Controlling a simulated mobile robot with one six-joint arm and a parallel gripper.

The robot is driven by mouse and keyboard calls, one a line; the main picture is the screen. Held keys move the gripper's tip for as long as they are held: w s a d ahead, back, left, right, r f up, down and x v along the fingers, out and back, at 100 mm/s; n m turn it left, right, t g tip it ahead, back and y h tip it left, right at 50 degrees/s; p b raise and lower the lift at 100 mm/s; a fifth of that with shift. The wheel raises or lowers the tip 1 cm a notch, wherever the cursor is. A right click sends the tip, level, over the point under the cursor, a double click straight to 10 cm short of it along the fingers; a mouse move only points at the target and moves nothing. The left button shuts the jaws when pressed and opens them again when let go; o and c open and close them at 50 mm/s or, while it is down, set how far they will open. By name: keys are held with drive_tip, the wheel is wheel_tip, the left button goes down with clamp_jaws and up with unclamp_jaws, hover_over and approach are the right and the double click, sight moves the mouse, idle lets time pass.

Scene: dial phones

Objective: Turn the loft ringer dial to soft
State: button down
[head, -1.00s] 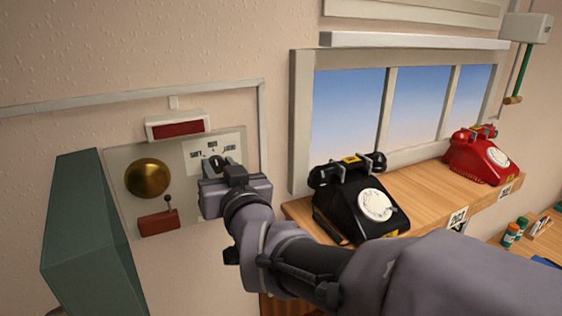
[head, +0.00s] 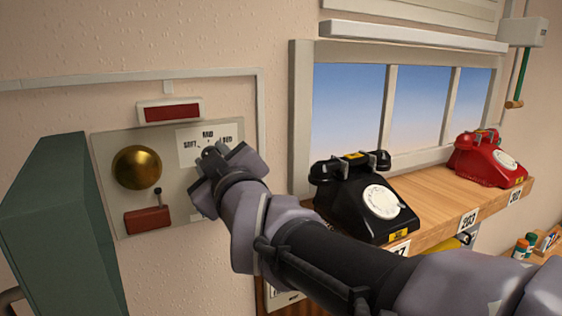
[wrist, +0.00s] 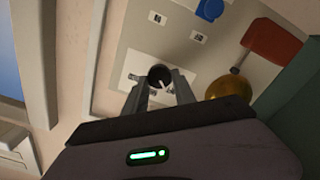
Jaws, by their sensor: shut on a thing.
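The ringer dial is a small black round knob (wrist: 160,76) with a white pointer mark, on a white label card (wrist: 128,75) on the grey wall panel. In the head view the card (head: 190,153) reads SOFT at left, MID at top and a partly hidden word at right. My gripper (wrist: 161,86) is shut on the knob, one finger on each side of it. In the head view my gripper (head: 211,157) covers the knob, so I cannot tell for sure which word the pointer faces.
A brass bell (head: 136,167) and a red box with a small lever (head: 147,219) are left of the dial. A green cabinet (head: 62,225) stands out at far left. A black phone (head: 350,205) and a red phone (head: 488,160) sit on the wooden shelf at right.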

drive_tip(key=shift+n, duration=0.4)
drive_tip(key=c, duration=1)
unclamp_jaws()
